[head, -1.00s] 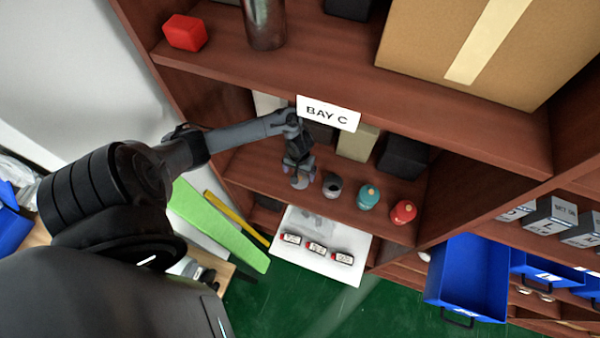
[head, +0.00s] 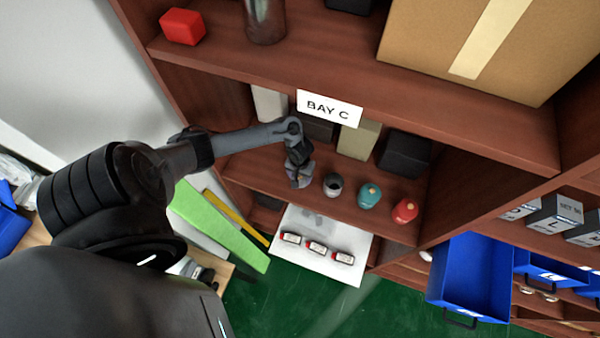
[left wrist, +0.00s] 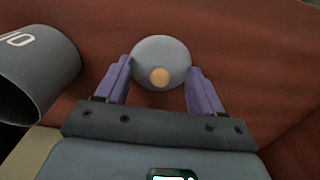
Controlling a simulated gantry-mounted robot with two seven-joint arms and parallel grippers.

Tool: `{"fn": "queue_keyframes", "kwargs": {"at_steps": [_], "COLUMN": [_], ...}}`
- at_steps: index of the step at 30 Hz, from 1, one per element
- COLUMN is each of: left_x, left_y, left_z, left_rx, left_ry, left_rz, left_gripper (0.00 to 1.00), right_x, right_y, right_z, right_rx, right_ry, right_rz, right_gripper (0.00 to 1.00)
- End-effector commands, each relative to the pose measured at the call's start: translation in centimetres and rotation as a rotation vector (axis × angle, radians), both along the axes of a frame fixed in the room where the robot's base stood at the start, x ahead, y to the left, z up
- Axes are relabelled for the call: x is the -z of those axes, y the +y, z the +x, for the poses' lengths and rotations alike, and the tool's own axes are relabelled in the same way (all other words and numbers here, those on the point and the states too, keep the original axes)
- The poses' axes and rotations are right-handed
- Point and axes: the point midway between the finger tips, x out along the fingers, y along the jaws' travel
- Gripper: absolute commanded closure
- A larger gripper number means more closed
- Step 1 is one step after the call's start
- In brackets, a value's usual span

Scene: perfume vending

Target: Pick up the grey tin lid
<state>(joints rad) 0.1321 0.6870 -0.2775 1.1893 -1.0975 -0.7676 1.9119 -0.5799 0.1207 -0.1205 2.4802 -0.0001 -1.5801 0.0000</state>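The grey tin lid (left wrist: 161,62) is round, with a small tan knob. In the left wrist view it lies between the fingertips of my left gripper (left wrist: 161,70). The fingers are apart, one on each side of the lid and very close to its rim; I cannot tell if they touch it. The grey tin (left wrist: 38,72) is at the left of that view, its mouth open. In the head view my left gripper (head: 299,180) is low over the shelf, left of the grey tin (head: 332,185), and mostly hides the lid. My right gripper is not in view.
A teal tin (head: 369,195) and a red tin (head: 405,210) stand right of the grey tin. Boxes, including a black one (head: 404,153), stand behind. The upper shelf with the BAY C sign (head: 329,109) is above. A white tray (head: 318,263) holds small labelled items in front.

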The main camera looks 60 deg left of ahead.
Motion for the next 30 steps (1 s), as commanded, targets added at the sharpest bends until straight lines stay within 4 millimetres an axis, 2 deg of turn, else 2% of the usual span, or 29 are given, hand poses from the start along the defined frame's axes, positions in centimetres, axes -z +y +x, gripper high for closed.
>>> {"fn": "queue_keyframes", "kwargs": {"at_steps": [1,6,22,26,30], "left_x": [0.0,0.1,0.0,-0.7,-2.4], "left_y": [0.0,0.0,0.0,0.0,0.0], "left_z": [0.0,0.0,-0.2,-0.2,-0.2], "left_rx": [0.000,-0.001,-0.003,-0.003,-0.001], "left_ry": [0.000,0.001,0.003,0.003,0.003], "left_rz": [0.000,0.001,0.001,0.001,0.002], "left_gripper": [0.45,0.68,0.71,1.00,1.00], "right_x": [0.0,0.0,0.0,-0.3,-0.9], "right_y": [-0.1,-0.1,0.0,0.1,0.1], "right_z": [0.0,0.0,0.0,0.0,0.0], "right_rx": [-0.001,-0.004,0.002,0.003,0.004], "right_ry": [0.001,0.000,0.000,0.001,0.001], "right_rz": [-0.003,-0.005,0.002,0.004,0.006], "right_gripper": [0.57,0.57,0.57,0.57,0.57]}}
